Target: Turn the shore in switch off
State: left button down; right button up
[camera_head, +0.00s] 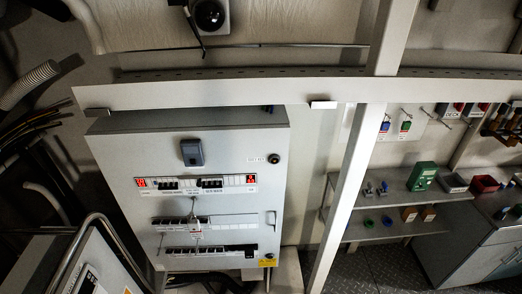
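A white electrical cabinet (225,140) stands left of the middle, with its front facing me. Its top row holds two groups of black switches, a left one (168,185) and a right one (212,184), with red labels at the row's ends. The print under them is too small to read surely, so I cannot tell which is the shore in switch or how it is set. A middle row (180,221) and a bottom row (185,253) of black switches sit below. A light tag or lever (196,231) shows near the middle row. Neither gripper is in view.
A pale beam (230,93) crosses above the cabinet, and a slanted post (345,195) stands right of it. A bent metal rail (95,222) is at lower left. Shelves (385,231) with small items and a counter (460,240) are at right.

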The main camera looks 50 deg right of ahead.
aim_at(484, 106)
jog(key=z, duration=3.65)
jog(key=i, duration=0.85)
jog(key=z, duration=0.3)
jog(key=i, duration=1.3)
jog(key=u, duration=0.35)
